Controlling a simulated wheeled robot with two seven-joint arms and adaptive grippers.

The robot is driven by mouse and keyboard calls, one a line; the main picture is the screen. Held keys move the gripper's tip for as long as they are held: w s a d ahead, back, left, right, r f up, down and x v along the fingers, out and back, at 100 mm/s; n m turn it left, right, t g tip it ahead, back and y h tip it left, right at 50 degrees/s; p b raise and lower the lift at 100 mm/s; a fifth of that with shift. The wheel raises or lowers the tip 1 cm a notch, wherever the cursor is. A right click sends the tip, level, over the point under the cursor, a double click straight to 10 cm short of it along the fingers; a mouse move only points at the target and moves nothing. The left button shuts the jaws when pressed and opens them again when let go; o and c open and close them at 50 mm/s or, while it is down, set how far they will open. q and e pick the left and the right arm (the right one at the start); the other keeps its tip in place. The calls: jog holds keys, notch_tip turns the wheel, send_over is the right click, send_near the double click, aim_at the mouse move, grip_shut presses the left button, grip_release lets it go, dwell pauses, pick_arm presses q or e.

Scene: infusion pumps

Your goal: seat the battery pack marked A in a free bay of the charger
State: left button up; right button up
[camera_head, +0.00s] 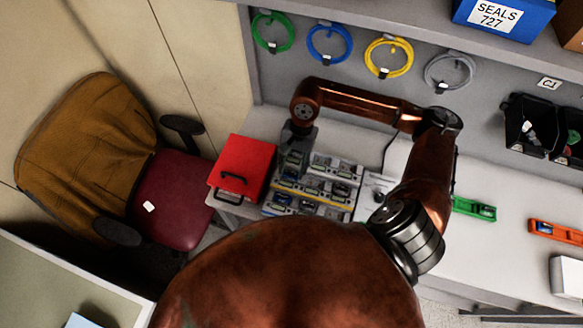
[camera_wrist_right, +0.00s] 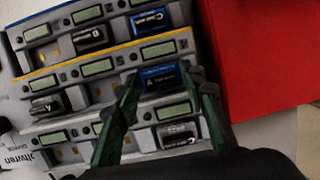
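In the right wrist view, a blue battery pack marked A (camera_wrist_right: 160,78) sits between the fingertips of my right gripper (camera_wrist_right: 162,82). Both fingertips appear to touch its sides, and it seems close over the charger (camera_wrist_right: 60,78); whether it rests in a bay is unclear. The charger has rows of bays with small green displays, and some bays show bare contacts. In the head view, my right gripper (camera_head: 297,140) reaches down over the charger's far left end (camera_head: 350,205). A darker pack also marked A (camera_wrist_right: 45,105) lies in a bay. My left gripper is not in view.
Packs marked B (camera_wrist_right: 88,38) and C (camera_wrist_right: 150,18) and a silver pack (camera_wrist_right: 175,135) occupy other bays. A red case (camera_head: 242,168) stands close left of the charger. A green level-like tool (camera_head: 474,208) and an orange one (camera_head: 555,232) lie to the right.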

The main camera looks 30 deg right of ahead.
jog(key=shift+o, duration=1.1)
jog(key=v, duration=1.2)
